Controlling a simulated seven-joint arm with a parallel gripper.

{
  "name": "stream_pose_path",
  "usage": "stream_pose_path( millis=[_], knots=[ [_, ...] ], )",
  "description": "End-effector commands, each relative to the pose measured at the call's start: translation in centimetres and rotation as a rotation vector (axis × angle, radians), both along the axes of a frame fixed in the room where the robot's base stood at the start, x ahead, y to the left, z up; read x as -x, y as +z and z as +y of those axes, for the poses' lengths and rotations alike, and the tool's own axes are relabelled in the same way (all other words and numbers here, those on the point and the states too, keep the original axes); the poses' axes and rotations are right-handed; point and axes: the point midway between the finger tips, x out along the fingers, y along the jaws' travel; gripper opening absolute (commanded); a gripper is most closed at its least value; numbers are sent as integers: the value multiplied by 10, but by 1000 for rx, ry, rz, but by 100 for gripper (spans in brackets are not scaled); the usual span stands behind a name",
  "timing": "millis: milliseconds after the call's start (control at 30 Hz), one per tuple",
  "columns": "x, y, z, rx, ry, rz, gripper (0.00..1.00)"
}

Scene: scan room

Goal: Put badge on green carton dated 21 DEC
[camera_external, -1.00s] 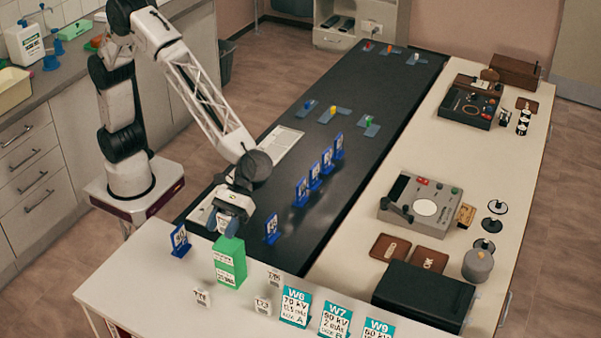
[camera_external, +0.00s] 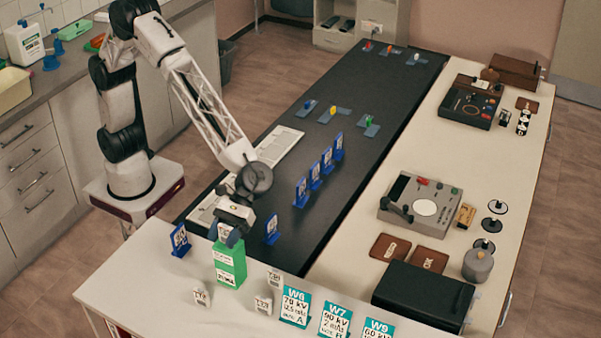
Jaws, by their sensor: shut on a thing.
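The green carton (camera_external: 230,264) stands upright on the white front table, with white labels on its front. Their print is too small for me to read the date with certainty. My gripper (camera_external: 230,232) is directly above the carton, pointing down. It is shut on a small blue-and-white badge (camera_external: 226,235), mostly hidden by the fingers. The badge is at the carton's top; I cannot tell whether it touches.
Blue stands with white cards are on the table left of the carton (camera_external: 180,240) and on the dark bench (camera_external: 272,229), with several more farther back. Small white tags (camera_external: 201,297) and teal cards (camera_external: 295,307) stand on the white table.

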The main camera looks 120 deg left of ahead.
Motion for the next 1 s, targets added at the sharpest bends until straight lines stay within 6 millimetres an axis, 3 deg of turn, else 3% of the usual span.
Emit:
stream_pose_path(
  millis=[67, 100, 233, 667, 1000],
  knots=[
    [0, -2, 0, 0, 0, 0, 25],
    [0, -2, 0, 0, 0, 0, 54],
    [0, -2, 0, 0, 0, 0, 74],
    [0, 2, 0, 0, 0, 0, 74],
    [-1, 15, 33, 0, 2, -1, 74]
  ],
)
